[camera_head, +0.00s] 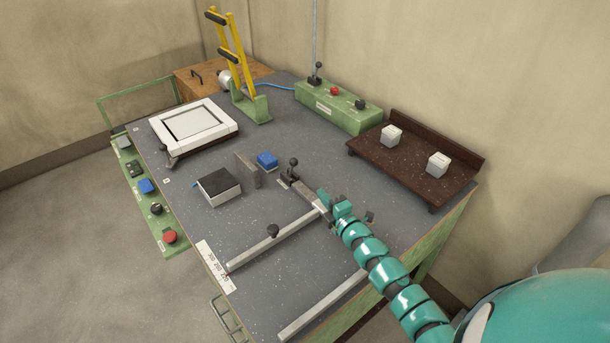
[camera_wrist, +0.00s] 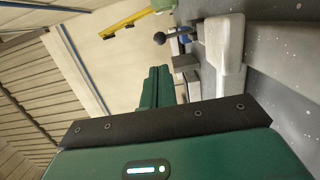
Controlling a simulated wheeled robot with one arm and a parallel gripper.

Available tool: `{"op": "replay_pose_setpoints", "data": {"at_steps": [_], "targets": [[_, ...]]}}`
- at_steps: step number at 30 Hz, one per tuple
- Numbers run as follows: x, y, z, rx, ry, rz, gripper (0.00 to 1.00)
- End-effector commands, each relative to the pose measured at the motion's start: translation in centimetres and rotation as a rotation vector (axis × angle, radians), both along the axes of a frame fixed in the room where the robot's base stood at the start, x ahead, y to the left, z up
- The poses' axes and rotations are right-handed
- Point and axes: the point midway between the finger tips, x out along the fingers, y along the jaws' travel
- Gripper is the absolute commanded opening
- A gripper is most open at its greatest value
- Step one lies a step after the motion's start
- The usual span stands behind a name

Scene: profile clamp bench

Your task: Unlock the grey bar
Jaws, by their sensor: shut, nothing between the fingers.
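A dark lever with a ball end (camera_head: 293,162) stands at the far end of that piece; a ball-ended lever (camera_wrist: 160,38) also shows in the wrist view, beside a pale grey bar-like part (camera_wrist: 228,38). My gripper (camera_head: 328,197) is just right of the clamp piece. Its green fingers (camera_wrist: 155,86) are together and empty; whether they touch anything is unclear.
A second grey bar (camera_head: 325,303) lies nearer. A black-topped white box (camera_head: 219,187), an upright grey plate (camera_head: 248,168) and a blue block (camera_head: 267,160) stand left of the lever. A brown shelf (camera_head: 410,163) with two white blocks is at right. The bench between the bars is clear.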

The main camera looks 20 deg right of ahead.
Motion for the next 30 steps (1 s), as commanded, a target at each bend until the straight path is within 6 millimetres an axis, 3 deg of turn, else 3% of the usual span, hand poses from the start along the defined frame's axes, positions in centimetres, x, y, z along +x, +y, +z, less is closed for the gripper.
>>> {"op": "replay_pose_setpoints", "data": {"at_steps": [30], "targets": [[10.3, 2.0, 0.2, 0.004, -0.001, 0.0, 0.0]]}}
